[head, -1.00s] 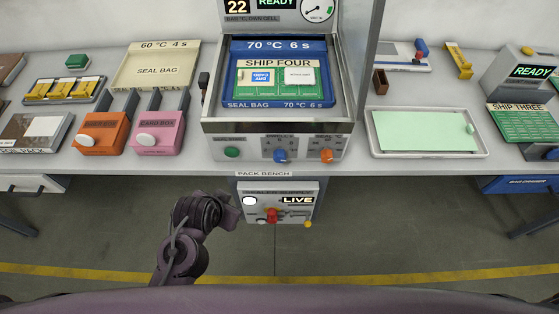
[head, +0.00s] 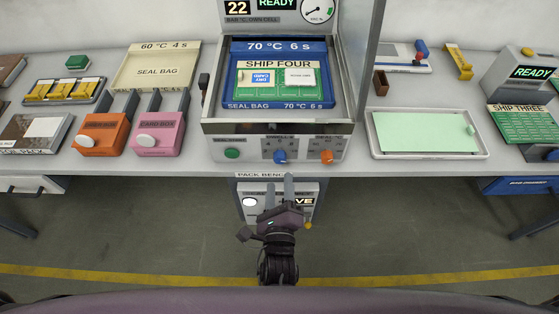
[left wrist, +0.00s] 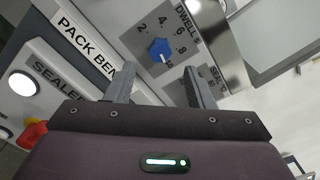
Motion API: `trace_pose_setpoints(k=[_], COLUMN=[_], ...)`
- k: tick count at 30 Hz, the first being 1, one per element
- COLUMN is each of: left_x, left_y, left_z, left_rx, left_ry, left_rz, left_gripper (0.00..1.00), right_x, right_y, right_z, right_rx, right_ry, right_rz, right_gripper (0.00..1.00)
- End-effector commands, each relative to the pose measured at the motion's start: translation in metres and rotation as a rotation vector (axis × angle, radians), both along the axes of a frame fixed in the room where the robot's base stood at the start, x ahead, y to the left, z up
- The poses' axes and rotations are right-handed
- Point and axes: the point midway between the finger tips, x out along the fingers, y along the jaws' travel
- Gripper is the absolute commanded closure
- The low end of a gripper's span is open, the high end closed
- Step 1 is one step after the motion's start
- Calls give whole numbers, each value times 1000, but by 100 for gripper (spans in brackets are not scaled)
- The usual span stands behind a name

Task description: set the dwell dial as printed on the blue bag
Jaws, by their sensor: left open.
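The blue bag (head: 234,92) lies in the machine's chamber and is printed "70 °C 6 s" and "SEAL BAG 70 °C 6 s". The dwell dial (head: 280,156) is a blue knob on the machine's front panel, left of an orange knob. In the left wrist view the dwell dial (left wrist: 158,48) has numbers from 2 to 10 around it; its light mark seems to face the 10 end, too small to be sure. My left gripper (head: 280,186) is open and empty, below and in front of the dial, fingers apart and not touching it. My right gripper is not in view.
The orange knob (head: 327,157) and a green button (head: 232,153) flank the dial. The sealer supply box (head: 247,188) hangs below the bench edge, partly behind my left gripper.

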Motion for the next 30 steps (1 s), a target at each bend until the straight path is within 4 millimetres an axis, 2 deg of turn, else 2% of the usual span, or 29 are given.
trace_pose_setpoints(k=[12, 18, 25, 30], left_x=[61, 74, 74, 74], left_y=[0, 0, 0, 0], left_z=[2, 1, 0, 0], left_rx=[-1, -1, -2, -3], left_ry=[-1, 1, 1, 1], left_rz=[0, -1, 0, 0], left_gripper=[51, 51, 51, 72], right_x=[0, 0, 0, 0], right_y=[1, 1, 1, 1], right_z=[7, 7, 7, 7], right_rx=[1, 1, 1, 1], right_ry=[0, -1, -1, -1], right_rz=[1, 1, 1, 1], right_gripper=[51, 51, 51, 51])
